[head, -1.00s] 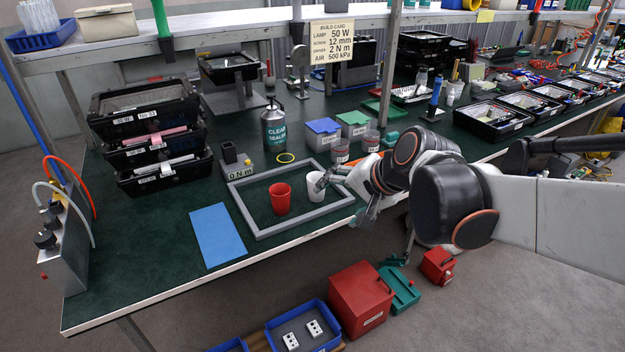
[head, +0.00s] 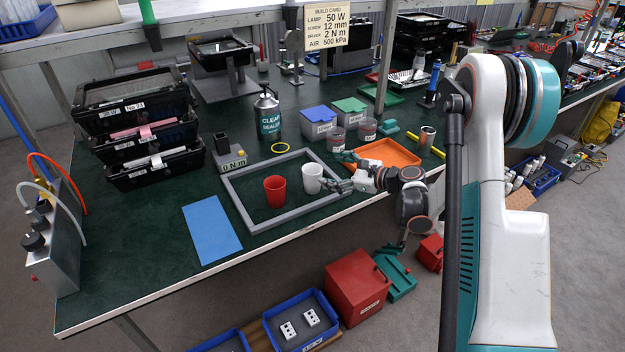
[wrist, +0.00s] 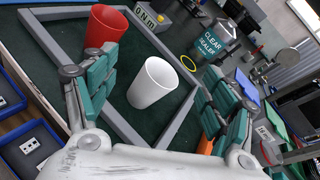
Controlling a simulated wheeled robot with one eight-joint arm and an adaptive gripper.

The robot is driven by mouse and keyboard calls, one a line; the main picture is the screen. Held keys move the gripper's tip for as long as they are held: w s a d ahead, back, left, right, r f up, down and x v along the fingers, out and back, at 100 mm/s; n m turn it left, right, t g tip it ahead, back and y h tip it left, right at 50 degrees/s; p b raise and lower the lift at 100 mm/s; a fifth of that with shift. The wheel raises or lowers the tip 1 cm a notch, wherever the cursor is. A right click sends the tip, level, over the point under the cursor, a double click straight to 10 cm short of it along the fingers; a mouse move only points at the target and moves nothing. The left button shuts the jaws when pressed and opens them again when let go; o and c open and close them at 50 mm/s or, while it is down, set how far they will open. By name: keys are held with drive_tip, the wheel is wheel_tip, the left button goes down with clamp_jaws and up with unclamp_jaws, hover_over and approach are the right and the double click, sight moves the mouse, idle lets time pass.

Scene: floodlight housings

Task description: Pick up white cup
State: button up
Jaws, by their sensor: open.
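The white cup (head: 312,178) stands upright inside a grey rectangular frame (head: 240,212) on the green bench top, to the right of a red cup (head: 274,191). My gripper (head: 336,172) is beside the white cup on its right, low over the frame's right side. In the wrist view the white cup (wrist: 153,83) shows between the two teal finger pads of my gripper (wrist: 152,100), which are wide apart. The cup looks empty of fingers, and I cannot tell whether either pad touches it. The red cup (wrist: 104,28) is beyond the left finger.
An orange tray (head: 388,153) lies right of the frame, behind my wrist. Lidded boxes (head: 320,121) and jars stand behind the frame. A blue mat (head: 212,230) lies to the left. A grey metal bottle (head: 268,117) stands at the back.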

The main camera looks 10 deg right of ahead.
drive_tip(key=d+f+m+t, duration=0.1)
drive_tip(key=f, duration=0.1)
drive_tip(key=d+f+m+y, duration=0.1)
drive_tip(key=d+f+m, duration=0.1)
drive_tip(key=f, duration=0.1)
drive_tip(key=d+f+m+t, duration=0.1)
drive_tip(key=f, duration=0.1)
drive_tip(key=shift+s+d+f+m+t, duration=0.25)
drive_tip(key=shift+d+f+m+t, duration=0.05)
drive_tip(key=shift+f+m, duration=0.1)
drive_tip(key=b, duration=0.2)
approach(305, 168)
drive_tip(key=shift+w+a+f, duration=0.15)
drive_tip(key=shift+w+f, duration=0.45)
drive_tip(key=shift+w, duration=0.35)
drive_tip(key=shift+s+a+r+b+x, duration=0.15)
drive_tip(key=shift+b+x, duration=0.25)
drive_tip(key=shift+x, duration=0.5)
drive_tip(key=shift+r+b+x, duration=0.1)
drive_tip(key=shift+b+x, duration=0.25)
drive_tip(key=shift+x, duration=0.55)
drive_tip(key=shift+s+a+r+b+x, duration=0.15)
drive_tip(key=shift+b+x, duration=0.25)
drive_tip(key=shift+x, duration=0.5)
drive_tip(key=shift+w+r, duration=0.1)
drive_tip(key=c, duration=0.9)
